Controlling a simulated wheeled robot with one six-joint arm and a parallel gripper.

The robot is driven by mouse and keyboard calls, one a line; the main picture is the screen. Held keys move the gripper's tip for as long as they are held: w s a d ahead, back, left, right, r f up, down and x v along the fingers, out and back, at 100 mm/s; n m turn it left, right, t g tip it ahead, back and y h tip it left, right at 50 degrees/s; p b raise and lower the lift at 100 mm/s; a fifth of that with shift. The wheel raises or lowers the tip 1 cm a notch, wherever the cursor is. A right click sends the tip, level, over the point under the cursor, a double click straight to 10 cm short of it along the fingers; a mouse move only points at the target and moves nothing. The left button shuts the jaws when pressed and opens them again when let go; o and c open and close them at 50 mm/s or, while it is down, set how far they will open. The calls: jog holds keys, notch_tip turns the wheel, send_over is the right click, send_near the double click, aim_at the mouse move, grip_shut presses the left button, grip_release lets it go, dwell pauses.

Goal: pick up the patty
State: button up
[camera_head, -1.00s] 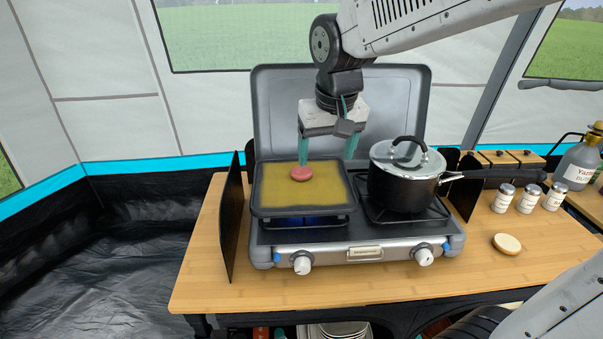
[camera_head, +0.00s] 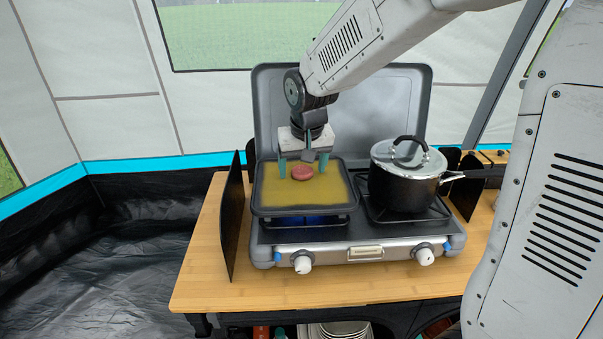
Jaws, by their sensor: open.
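The patty (camera_head: 302,173) is a small round reddish disc. It lies on the yellowish surface of a square griddle pan (camera_head: 302,211) on the left burner of the camping stove. My gripper (camera_head: 303,168) points down over the back part of the pan. Its two teal fingers are spread apart, one to the left and one to the right of the patty in the picture. Nothing shows between them but the patty below or in front. I cannot tell the exact height of the fingertips above the pan.
A lidded black pot (camera_head: 403,190) stands on the right burner. The stove's raised lid (camera_head: 390,105) is behind. A dark upright panel (camera_head: 232,215) stands left of the stove. The wooden table (camera_head: 215,285) is clear at the front left. My arm covers the right side.

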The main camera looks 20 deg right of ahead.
aim_at(304, 169)
jog(key=shift+c, duration=0.4)
jog(key=c, duration=1)
jog(key=shift+r, duration=0.1)
jog(key=shift+r, duration=0.55)
jog(key=v, duration=0.2)
jog(key=shift+s+d+r, duration=0.1)
jog(key=shift+d+r, duration=0.1)
jog(key=shift+r, duration=0.1)
jog(key=s+d+r, duration=0.1)
jog(key=s+d, duration=0.4)
jog(key=s, duration=0.9)
jog(key=shift+d, duration=0.25)
jog(key=shift+r, duration=0.15)
